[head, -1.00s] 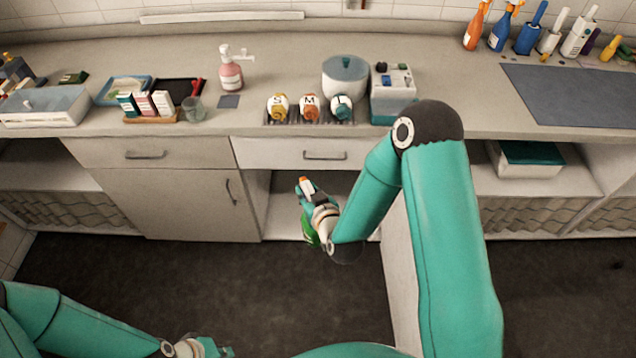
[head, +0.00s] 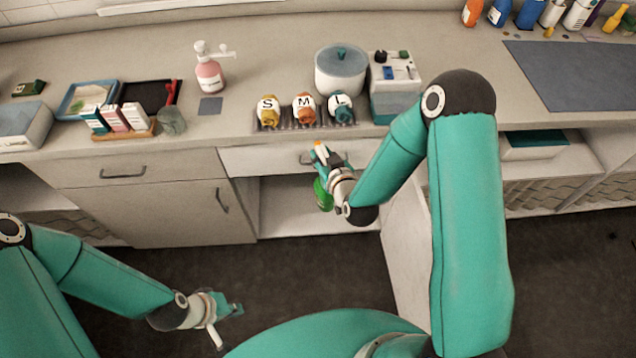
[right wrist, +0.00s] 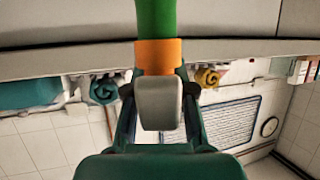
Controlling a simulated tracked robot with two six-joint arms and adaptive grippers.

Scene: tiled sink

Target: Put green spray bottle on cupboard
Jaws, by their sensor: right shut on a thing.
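The green spray bottle (head: 323,194) has a green body and an orange collar; in the head view it hangs below my right gripper (head: 322,160), in front of the open cupboard (head: 292,212). In the right wrist view the bottle (right wrist: 156,20) runs up from between the fingers of my right gripper (right wrist: 158,105), which is shut on it near its neck. Much of the bottle is hidden behind the gripper and wrist in the head view. My left gripper (head: 232,308) is low over the floor, away from the bottle; its finger gap is unclear.
An open cupboard door (head: 405,235) stands to the right of the opening. On the counter are rolled towels marked S, M, L (head: 304,108), a round pot (head: 341,72), a pink soap bottle (head: 209,75) and a grey mat (head: 585,75). Dark floor (head: 300,270) lies clear in front.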

